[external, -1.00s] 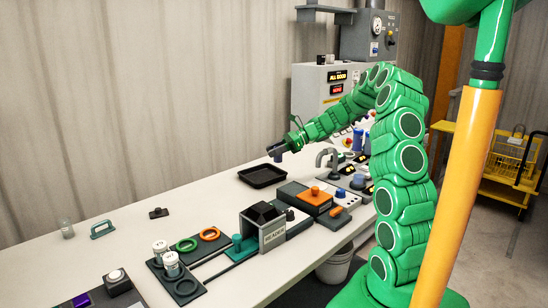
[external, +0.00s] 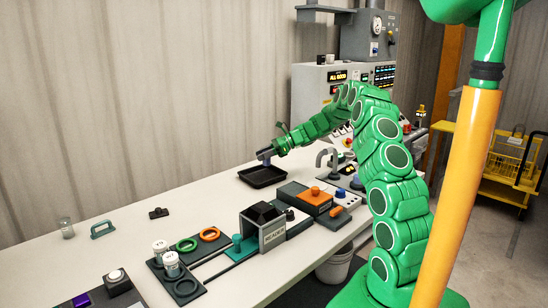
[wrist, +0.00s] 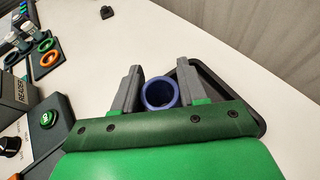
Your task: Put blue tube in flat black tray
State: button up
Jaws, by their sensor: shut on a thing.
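The blue tube (wrist: 161,93) shows in the wrist view as a round open ring between the two grey fingers. My gripper (wrist: 150,85) is shut on it. The flat black tray (wrist: 245,112) lies partly behind the tube and right finger in the wrist view, much of it hidden by my wrist. In the external view, my gripper (external: 266,154) is low over the left part of the black tray (external: 270,181), with the tube's lower end (external: 267,162) just showing below the fingers. I cannot tell whether the tube touches the tray.
The reader box (external: 263,228) and a block with an orange top (external: 312,198) stand in front of the tray. A rack with white-capped jars (external: 171,265) is at the front left.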

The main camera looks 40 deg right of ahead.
jog(key=shift+w+d+f, duration=0.2)
jog(key=shift+w+f, duration=0.75)
jog(key=shift+f, duration=0.2)
jog(key=shift+w+d+f, duration=0.2)
jog(key=shift+w+f, duration=0.7)
jog(key=shift+f, duration=1.8)
jog(key=shift+f, duration=0.1)
jog(key=o, duration=1.1)
